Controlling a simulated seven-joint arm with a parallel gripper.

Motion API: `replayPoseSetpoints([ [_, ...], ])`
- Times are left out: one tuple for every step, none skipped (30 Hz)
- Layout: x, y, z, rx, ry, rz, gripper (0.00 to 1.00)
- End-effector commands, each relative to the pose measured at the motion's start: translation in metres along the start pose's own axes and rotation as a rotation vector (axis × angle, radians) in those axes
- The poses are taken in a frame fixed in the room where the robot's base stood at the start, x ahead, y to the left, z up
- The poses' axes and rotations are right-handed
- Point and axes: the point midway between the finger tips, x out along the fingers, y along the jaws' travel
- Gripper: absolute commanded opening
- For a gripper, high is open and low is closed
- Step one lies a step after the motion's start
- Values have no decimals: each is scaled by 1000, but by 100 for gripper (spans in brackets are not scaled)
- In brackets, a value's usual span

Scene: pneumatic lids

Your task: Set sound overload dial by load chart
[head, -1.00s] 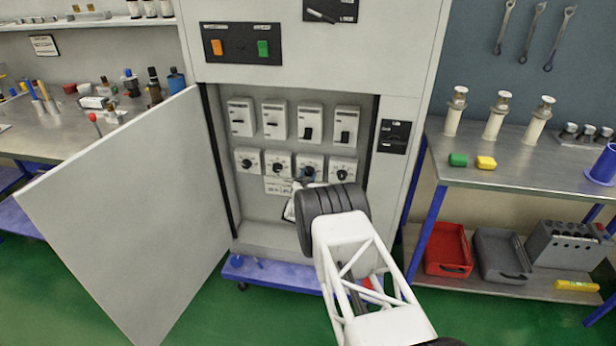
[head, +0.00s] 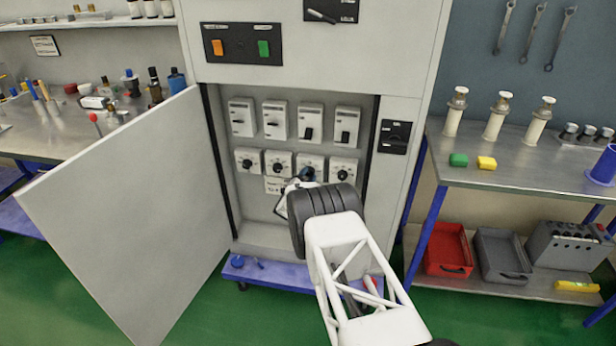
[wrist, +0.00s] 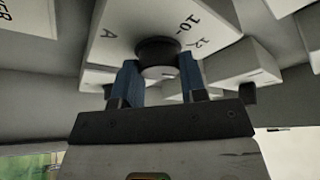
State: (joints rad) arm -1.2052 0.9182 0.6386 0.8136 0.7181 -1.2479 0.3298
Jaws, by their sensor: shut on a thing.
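The open cabinet (head: 230,215) holds a lower row of white overload units with round black dials. The third unit from the left (head: 312,161) has my gripper (head: 306,175) at its front, which hides its dial in the head view. In the wrist view, my gripper's blue fingers (wrist: 160,76) are shut on the dark round dial (wrist: 158,50), one on each side. The unit's face (wrist: 112,30) shows "A", "10" and "12". The dial's pointer cannot be made out. A white printed label (head: 274,185), partly hidden by my gripper, sits below the row; its text is too small to read.
Switch units (head: 275,120) stand in a row above the dials. The cabinet door (head: 130,215) stands open at left. A handle switch (head: 395,136) is on the right frame. A bench (head: 540,180) with a green and a yellow block stands at right.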

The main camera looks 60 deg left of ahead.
Motion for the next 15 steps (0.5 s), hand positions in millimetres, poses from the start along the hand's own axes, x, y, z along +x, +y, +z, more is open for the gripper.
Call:
replayPoseSetpoints([
  [0, 0, 0, 0, -1, -1, 15],
  [0, 0, 0, 0, -1, -1, 15],
  [0, 0, 0, 0, -1, -1, 15],
  [0, 0, 0, 0, -1, -1, 15],
  [0, 0, 0, -1, -1, -1, 15],
  [0, 0, 0, -1, -1, -1, 42],
  [0, 0, 0, -1, 0, -1, 47],
  [0, 0, 0, -1, 0, -1, 51],
  [0, 0, 0, -1, 0, -1, 57],
  [0, 0, 0, -1, 0, -1, 62],
  [0, 0, 0, -1, 0, -1, 64],
  [0, 0, 0, -1, 0, -1, 64],
  [0, 0, 0, -1, 0, -1, 64],
  [0, 0, 0, -1, 0, -1, 64],
  [0, 0, 0, -1, 0, -1, 64],
])
